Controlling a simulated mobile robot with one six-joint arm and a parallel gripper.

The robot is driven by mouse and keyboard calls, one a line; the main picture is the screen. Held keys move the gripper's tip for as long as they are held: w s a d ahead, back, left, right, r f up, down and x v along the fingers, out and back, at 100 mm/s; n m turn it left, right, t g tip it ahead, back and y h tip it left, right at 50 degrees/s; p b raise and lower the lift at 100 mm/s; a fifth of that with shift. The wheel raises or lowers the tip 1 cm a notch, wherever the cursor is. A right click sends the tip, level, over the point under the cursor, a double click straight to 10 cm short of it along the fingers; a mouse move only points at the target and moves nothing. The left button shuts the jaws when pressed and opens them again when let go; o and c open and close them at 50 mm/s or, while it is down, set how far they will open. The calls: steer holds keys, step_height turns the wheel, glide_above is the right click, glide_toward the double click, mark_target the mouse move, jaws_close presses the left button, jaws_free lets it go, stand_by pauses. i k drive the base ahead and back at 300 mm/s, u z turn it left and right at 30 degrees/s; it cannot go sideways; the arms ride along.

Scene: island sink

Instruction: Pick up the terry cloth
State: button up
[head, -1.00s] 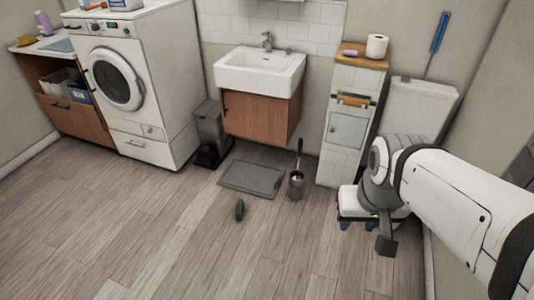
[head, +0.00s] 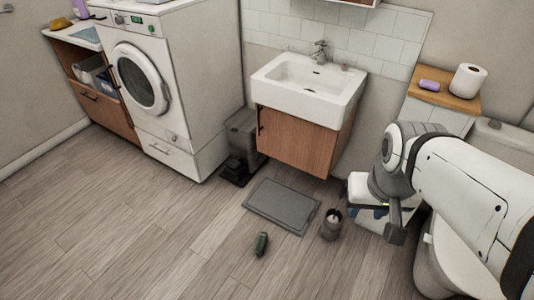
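A flat pale blue-grey cloth (head: 86,35) lies on the counter at the far left, beside the washing machine. It is small and partly cut by the machine, so I cannot be sure it is the terry cloth. My gripper (head: 396,222) hangs at the end of my white arm on the right, far from that cloth and in front of the toilet area. Its fingers are seen edge-on, so I cannot tell whether it is open or shut. I see nothing held in it.
A washing machine (head: 155,85) stands left of the wall sink (head: 310,85). A dark bin (head: 242,135), a grey mat (head: 283,205), a brush holder (head: 331,224) and a small green object (head: 261,244) are on the floor. The floor at lower left is clear.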

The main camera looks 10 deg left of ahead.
mark_target(259, 248)
steer(key=u, duration=0.2)
steer(key=i, duration=1.1)
steer(key=u, duration=0.15)
steer(key=k, duration=0.55)
steer(key=z, duration=0.2)
steer(key=k, duration=0.25)
steer(key=u, duration=0.35)
steer(key=i, duration=0.75)
steer(key=z, duration=0.05)
